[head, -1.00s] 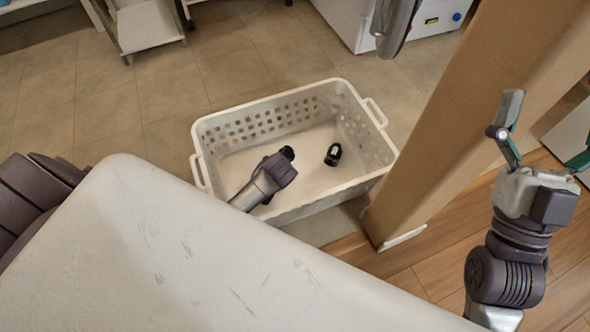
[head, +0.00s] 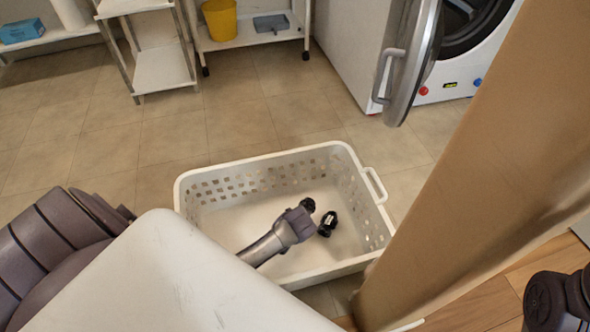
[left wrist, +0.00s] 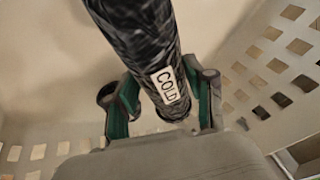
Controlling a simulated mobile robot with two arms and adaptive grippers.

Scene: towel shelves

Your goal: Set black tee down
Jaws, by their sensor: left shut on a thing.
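The black tee (left wrist: 140,45) shows in the left wrist view as a dark, mottled roll with a white "COLD" label. My left gripper (left wrist: 165,100) has its green-lined fingers on either side of it and is shut on it. In the head view my left gripper (head: 307,206) reaches down inside the white laundry basket (head: 330,268). A small black shape with a pale label (head: 327,223) shows beside the gripper, over the basket floor; it looks like the tee. Whether the tee touches the floor, I cannot tell.
A pale tabletop (head: 170,285) covers the near left. A brown column (head: 470,160) rises right of the basket. A white washer (head: 360,45) with its door open stands behind, near a shelf with a yellow bucket (head: 220,20). Floor behind the basket is clear.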

